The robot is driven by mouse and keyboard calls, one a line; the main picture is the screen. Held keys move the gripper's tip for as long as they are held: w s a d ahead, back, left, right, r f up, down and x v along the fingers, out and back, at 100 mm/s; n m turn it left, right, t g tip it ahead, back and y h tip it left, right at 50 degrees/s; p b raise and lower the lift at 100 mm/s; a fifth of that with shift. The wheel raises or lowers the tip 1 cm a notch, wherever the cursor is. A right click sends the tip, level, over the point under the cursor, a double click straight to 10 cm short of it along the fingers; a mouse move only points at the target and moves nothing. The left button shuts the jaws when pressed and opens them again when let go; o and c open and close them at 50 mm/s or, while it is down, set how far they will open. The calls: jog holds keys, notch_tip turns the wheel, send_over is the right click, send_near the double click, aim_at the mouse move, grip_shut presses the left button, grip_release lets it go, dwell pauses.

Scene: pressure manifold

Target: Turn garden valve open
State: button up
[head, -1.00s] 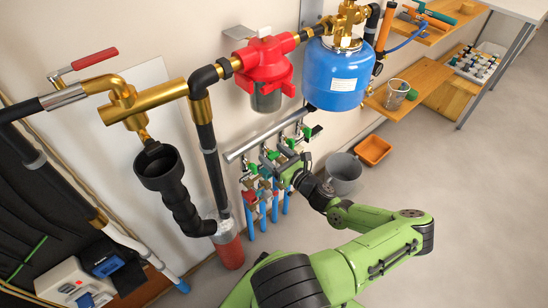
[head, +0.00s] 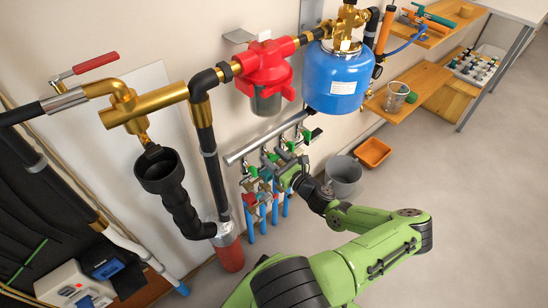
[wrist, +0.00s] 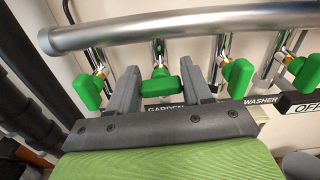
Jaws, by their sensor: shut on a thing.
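The garden valve's green handle (wrist: 160,86) is in the middle of the wrist view, above a label reading "GARDEN". It sits between the two grey fingers of my gripper (wrist: 160,69), which is shut on it. The handle lies more crosswise than the green handles beside it. A brass and silver stem rises from it to the grey pipe (wrist: 200,28). In the head view my gripper (head: 289,174) is at the row of green-handled valves under the sloping pipe (head: 262,138); it hides much of the garden valve there.
Neighbouring green handles stand close on the left (wrist: 88,93) and right (wrist: 237,78). A "WASHER" label and an "OFF" sign (wrist: 304,107) are at the right. A grey bucket (head: 343,176) and an orange tub (head: 373,152) stand on the floor. Open floor lies right.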

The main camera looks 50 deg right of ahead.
jog(key=n+p, duration=0.1)
jog(key=n, duration=0.3)
jog(key=shift+a, duration=0.1)
jog(key=n, duration=0.4)
jog(key=shift+a+f+n+p, duration=0.1)
jog(key=shift+f+n+p, duration=0.05)
jog(key=shift+n+p, duration=0.2)
jog(key=n, duration=0.4)
jog(key=shift+f, duration=0.1)
jog(key=shift+f+n, duration=0.1)
jog(key=shift+n, duration=2.05)
jog(key=o, duration=1)
jog(key=shift+c, duration=0.2)
jog(key=p+v, duration=0.3)
jog(key=v, duration=1.2)
jog(key=shift+s, duration=0.35)
jog(key=shift+a, duration=0.15)
